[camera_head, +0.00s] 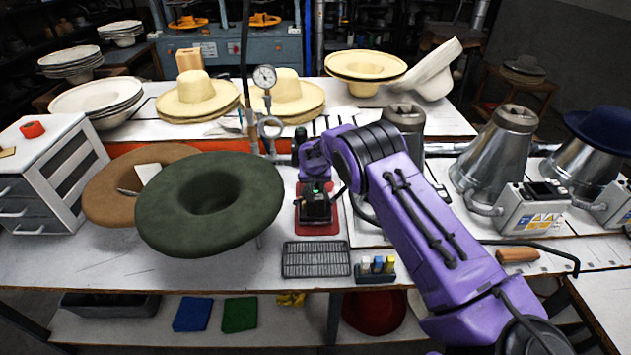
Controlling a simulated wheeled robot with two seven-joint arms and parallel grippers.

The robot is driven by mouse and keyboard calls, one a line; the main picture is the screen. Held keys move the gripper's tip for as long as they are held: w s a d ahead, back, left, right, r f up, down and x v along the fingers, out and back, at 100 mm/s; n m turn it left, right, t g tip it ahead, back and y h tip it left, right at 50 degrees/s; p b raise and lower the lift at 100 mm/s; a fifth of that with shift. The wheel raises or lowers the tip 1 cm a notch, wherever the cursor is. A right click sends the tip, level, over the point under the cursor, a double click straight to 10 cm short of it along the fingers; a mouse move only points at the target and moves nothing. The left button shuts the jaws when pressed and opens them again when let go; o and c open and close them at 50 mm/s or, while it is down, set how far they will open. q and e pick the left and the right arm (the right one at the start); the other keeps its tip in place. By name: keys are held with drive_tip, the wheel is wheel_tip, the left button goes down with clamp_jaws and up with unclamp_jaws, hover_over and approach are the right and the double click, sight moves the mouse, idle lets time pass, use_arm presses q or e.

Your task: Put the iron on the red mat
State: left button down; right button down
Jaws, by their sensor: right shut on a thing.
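The red mat (317,229) lies on the workbench near the middle, left of my right arm. My right gripper (316,207) points down over the mat. It is shut on a dark object over the mat, which I take to be the iron. The gripper and wrist cover most of the iron, so its outline is unclear. I cannot tell whether the iron touches the mat or is just above it. My left gripper is not in view.
A green felt hat (250,210) and a brown hat (105,195) stand to the left. A wire rack (316,260) and a small holder (375,271) lie in front of the mat. A dial gauge (264,77) on a stand rises behind. Metal cones (497,150) stand at right.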

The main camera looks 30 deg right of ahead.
drive_tip(key=shift+s+r, duration=0.1)
drive_tip(key=shift+s, duration=0.05)
drive_tip(key=shift+s+d+r, duration=0.1)
drive_tip(key=shift+s+r, duration=0.2)
drive_tip(key=shift+s, duration=0.1)
drive_tip(key=shift+w+f, duration=0.3)
drive_tip(key=shift+w, duration=0.05)
drive_tip(key=c, duration=0.8)
unclamp_jaws()
drive_tip(key=shift+o, duration=0.5)
drive_tip(key=shift+s+r, duration=0.2)
drive_tip(key=shift+s, duration=0.2)
drive_tip(key=shift+s+f, duration=0.15)
drive_tip(key=shift+f, duration=0.1)
drive_tip(key=shift+a+r+b, duration=0.2)
drive_tip(key=shift+r+b, duration=0.1)
drive_tip(key=b+v, duration=0.2)
drive_tip(key=v, duration=0.8)
drive_tip(key=shift+s, duration=0.1)
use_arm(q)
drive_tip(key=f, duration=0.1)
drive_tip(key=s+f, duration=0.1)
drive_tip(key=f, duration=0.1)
use_arm(e)
drive_tip(key=shift+r, duration=0.1)
